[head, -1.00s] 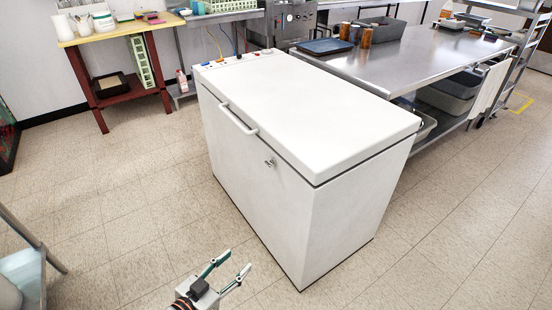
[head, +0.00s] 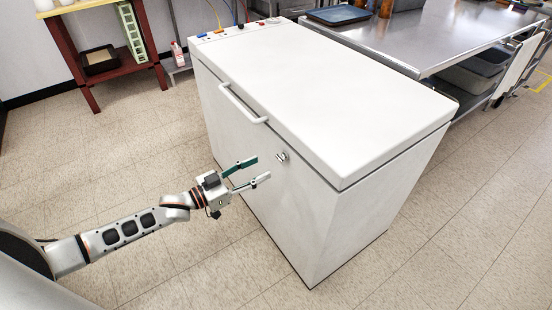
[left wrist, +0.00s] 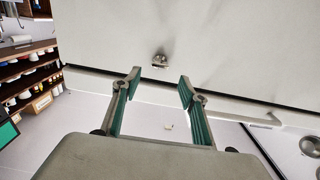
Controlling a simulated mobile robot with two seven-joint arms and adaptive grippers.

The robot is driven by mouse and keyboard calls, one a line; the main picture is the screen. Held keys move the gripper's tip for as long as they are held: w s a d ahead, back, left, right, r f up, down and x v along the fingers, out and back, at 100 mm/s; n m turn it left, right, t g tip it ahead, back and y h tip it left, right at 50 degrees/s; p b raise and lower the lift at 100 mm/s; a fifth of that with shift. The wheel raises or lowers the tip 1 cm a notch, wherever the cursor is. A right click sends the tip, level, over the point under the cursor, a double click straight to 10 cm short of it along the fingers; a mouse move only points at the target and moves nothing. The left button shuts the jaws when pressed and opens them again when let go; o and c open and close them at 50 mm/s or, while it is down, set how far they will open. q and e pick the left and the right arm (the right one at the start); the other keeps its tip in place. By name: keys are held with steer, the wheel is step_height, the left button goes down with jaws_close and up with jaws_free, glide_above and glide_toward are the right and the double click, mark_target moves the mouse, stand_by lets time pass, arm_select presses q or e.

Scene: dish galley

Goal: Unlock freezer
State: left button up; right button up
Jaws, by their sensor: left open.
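The white chest freezer (head: 330,100) stands in the middle of the head view with its lid down. A small metal lock (head: 282,157) sits on its front face, below the lid and right of the handle (head: 243,105). The lock also shows in the left wrist view (left wrist: 160,61), beyond and between the fingertips. My left gripper (head: 256,170) is open and empty, just left of the lock and pointing toward it, apart from it. Its green-padded fingers also show in the left wrist view (left wrist: 159,82). My right gripper is not in view.
A steel table (head: 400,35) with a blue tray (head: 338,15) stands behind the freezer. A red-legged bench (head: 88,50) stands at the back left. The tiled floor left of the freezer is clear.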

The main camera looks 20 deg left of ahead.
mark_target(278, 159)
arm_select(q)
steer(key=x, duration=0.6)
steer(key=shift+w+d+b, duration=0.2)
steer(key=shift+b, duration=0.1)
steer(key=c, duration=1.1)
